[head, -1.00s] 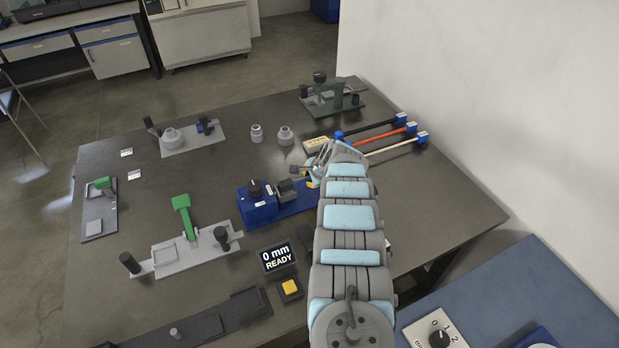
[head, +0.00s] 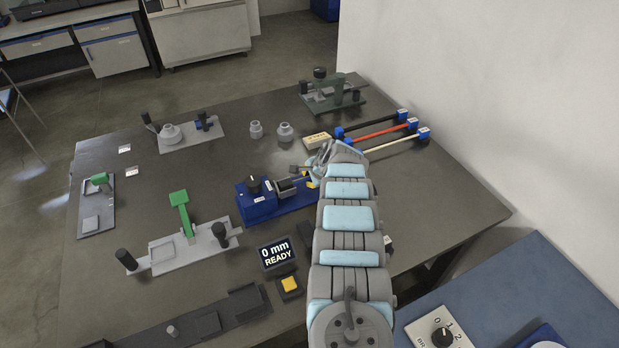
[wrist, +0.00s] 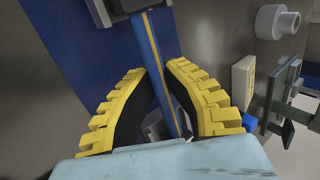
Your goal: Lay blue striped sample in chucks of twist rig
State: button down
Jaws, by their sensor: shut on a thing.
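The blue striped sample (wrist: 155,55) is a blue cable with a yellow stripe. In the wrist view it runs from between my gripper's yellow fingers (wrist: 172,105) up to a dark grey block at the top edge. My gripper (head: 312,172) is shut on it, low over the right part of the twist rig. The twist rig (head: 258,208) is a blue base with a black knob. Its near chuck (head: 287,189) is a dark grey block, with the sample's end at or in it; I cannot tell how deep. The other chuck is hidden by my arm.
Black, red and cream cables (head: 388,132) with blue ends lie to the right, beyond my gripper. A cream labelled block (head: 317,140) lies close behind it. A display reading 0 mm READY (head: 275,253) and a yellow button (head: 289,285) stand in front.

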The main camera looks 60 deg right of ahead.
jog(key=shift+f, duration=0.2)
jog(key=c, duration=1.1)
grip_release()
jog(key=shift+r, duration=0.1)
